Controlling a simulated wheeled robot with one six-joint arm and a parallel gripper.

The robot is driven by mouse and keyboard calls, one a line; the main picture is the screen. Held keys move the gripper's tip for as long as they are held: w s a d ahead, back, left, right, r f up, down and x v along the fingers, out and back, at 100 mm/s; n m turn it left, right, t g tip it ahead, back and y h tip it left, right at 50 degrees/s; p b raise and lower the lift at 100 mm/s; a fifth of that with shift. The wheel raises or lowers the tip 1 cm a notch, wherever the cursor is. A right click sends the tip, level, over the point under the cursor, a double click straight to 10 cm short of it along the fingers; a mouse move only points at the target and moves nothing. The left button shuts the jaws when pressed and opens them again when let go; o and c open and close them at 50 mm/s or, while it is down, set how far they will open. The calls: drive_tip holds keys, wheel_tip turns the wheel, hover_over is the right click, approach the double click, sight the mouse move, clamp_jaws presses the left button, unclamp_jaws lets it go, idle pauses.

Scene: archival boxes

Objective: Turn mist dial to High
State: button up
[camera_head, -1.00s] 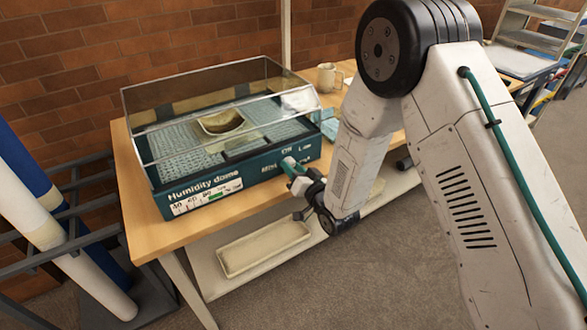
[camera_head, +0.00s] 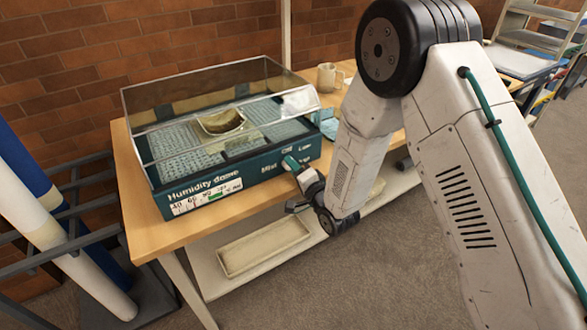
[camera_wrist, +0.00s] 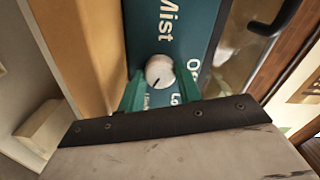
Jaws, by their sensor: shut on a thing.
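The humidity dome (camera_head: 230,160), a clear case on a teal base, stands on the wooden table. In the wrist view its teal front panel (camera_wrist: 205,20) carries the word "Mist" and a round white mist dial (camera_wrist: 159,71). A dark pointer line on the dial points toward the bottom of the wrist picture, slightly left. Labels sit around it; one starts with "O", another with "Lo", and a small one below is too blurred to read. My gripper (camera_wrist: 159,84) is shut on the dial, with a teal finger on either side. In the head view my gripper (camera_head: 291,162) meets the front panel and hides the dial.
The wooden table (camera_head: 135,215) runs along the brick wall. A mug (camera_head: 328,77) stands behind the dome to the right. A shallow tray (camera_head: 262,247) lies on the lower shelf. A rack with long rolls (camera_head: 60,225) stands at the left. The floor in front is clear.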

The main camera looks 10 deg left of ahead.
idle(0.4)
drive_tip(key=o, duration=1)
